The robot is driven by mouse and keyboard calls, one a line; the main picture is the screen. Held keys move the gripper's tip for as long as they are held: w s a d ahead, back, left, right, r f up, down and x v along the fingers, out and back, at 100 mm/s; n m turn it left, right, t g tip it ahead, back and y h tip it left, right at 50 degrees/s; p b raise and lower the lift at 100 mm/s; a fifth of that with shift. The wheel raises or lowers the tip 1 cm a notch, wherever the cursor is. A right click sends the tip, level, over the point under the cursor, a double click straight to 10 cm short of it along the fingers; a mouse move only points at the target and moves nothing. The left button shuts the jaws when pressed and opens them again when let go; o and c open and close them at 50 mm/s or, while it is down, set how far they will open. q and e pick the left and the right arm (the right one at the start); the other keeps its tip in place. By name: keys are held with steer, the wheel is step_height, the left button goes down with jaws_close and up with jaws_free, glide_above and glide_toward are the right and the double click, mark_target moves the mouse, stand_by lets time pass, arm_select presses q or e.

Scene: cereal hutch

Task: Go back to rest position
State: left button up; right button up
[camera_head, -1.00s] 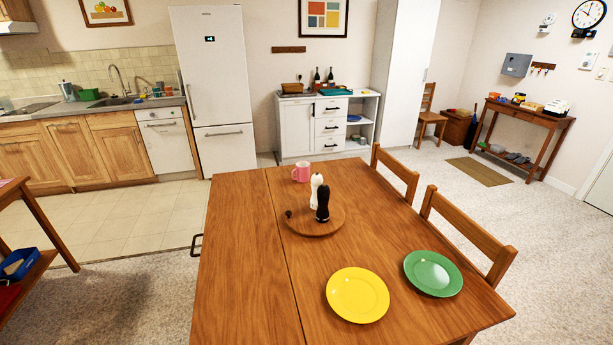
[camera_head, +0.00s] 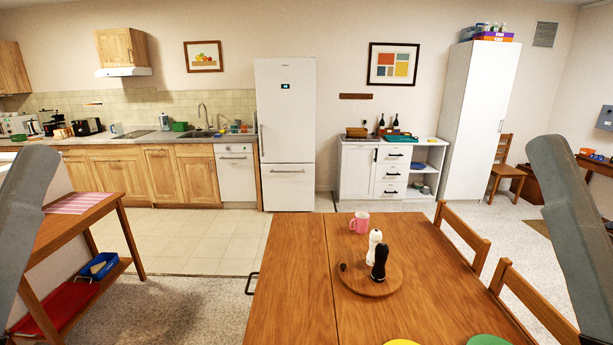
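Two grey arm links of mine rise at the left and right edges of the head view. Neither gripper shows, so I cannot see whether they hold anything. The wooden dining table (camera_head: 290,290) stands in front of me at the bottom centre. On it are a pink mug (camera_head: 359,222), a white shaker (camera_head: 374,243) and a black shaker (camera_head: 379,263) on a round wooden board (camera_head: 366,284). Edges of a yellow plate (camera_head: 402,342) and a green plate (camera_head: 488,340) show at the bottom of the view.
Wooden chairs (camera_head: 463,238) stand along the table's right side. A side table (camera_head: 78,222) with a striped mat is at the left. The fridge (camera_head: 286,135), kitchen counter and white cabinet (camera_head: 357,170) line the back wall. Tiled floor (camera_head: 190,245) between is clear.

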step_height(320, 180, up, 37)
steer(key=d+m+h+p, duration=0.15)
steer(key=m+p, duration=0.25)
steer(key=p, duration=3.4)
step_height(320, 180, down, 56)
steer(key=b, duration=5.5)
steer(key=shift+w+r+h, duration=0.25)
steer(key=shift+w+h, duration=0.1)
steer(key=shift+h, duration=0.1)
